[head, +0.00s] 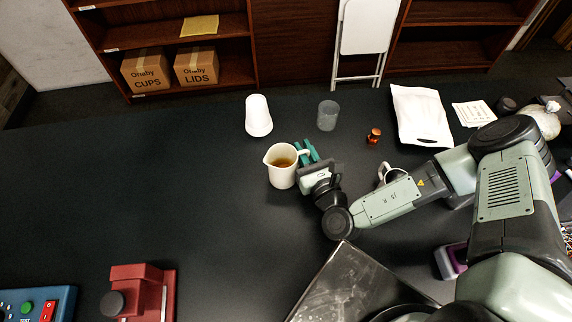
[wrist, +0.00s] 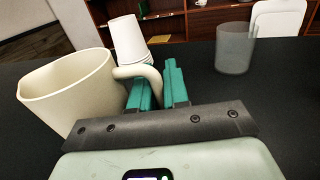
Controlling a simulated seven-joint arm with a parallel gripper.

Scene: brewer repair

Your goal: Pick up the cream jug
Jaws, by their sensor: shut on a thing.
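The cream jug (head: 281,172) is on the left of my gripper in the head view, upright, with brownish liquid inside. Its spout points left and its handle points right, toward my gripper. In the wrist view the jug (wrist: 72,92) fills the left side. My gripper (head: 307,152) has teal fingers, shut on the jug's handle. In the wrist view the handle curves in between the fingertips (wrist: 160,82). I cannot tell whether the jug's base touches the dark table (head: 200,215).
A stack of white cups (head: 258,116) and a grey translucent cup (head: 327,115) stand behind the jug. A small amber bottle (head: 374,136) and a white bag (head: 420,115) are farther right. A red device (head: 140,292) is at front left. The table left of the jug is clear.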

